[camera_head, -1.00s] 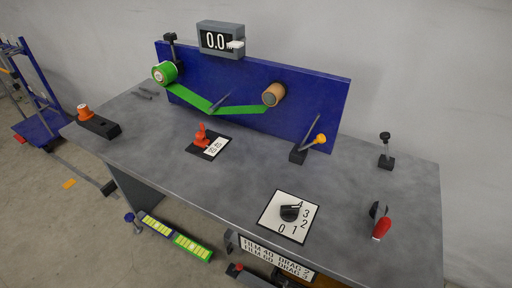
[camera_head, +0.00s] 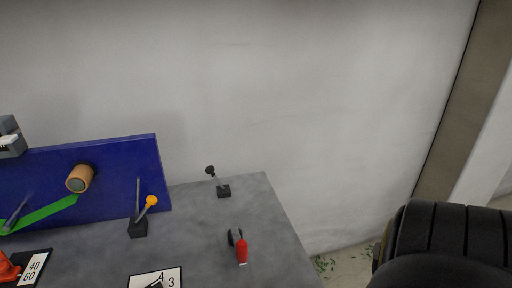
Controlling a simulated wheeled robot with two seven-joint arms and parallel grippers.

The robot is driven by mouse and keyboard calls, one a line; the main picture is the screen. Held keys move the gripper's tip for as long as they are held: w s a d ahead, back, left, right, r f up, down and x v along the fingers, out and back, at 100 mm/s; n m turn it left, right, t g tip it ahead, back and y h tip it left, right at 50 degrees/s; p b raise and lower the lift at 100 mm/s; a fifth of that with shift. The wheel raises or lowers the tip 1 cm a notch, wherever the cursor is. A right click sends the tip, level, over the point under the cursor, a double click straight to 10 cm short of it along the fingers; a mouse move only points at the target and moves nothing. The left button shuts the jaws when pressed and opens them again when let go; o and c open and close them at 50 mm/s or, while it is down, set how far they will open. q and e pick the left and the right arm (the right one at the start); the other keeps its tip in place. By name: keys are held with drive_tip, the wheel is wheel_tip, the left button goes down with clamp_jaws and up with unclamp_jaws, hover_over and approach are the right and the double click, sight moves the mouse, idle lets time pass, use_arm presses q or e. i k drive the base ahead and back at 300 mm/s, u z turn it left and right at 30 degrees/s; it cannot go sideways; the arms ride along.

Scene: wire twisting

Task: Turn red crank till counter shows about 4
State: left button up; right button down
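The red crank (camera_head: 242,251) stands near the right end of the grey table, with a red grip and a dark arm beside it. The counter box (camera_head: 11,138) is cut off at the left edge, so its reading is hidden. A large black ribbed part, which I take to be one of my arms, fills the lower right corner, right of the table and apart from the crank. Neither gripper's fingers show.
The grey table (camera_head: 207,222) ends just right of the crank. The blue panel (camera_head: 115,165) carries a roll (camera_head: 79,179) and green film (camera_head: 45,212). A numbered dial plate (camera_head: 141,281) is cut off below.

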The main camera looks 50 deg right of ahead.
sight(235, 235)
drive_tip(key=z, duration=1.5)
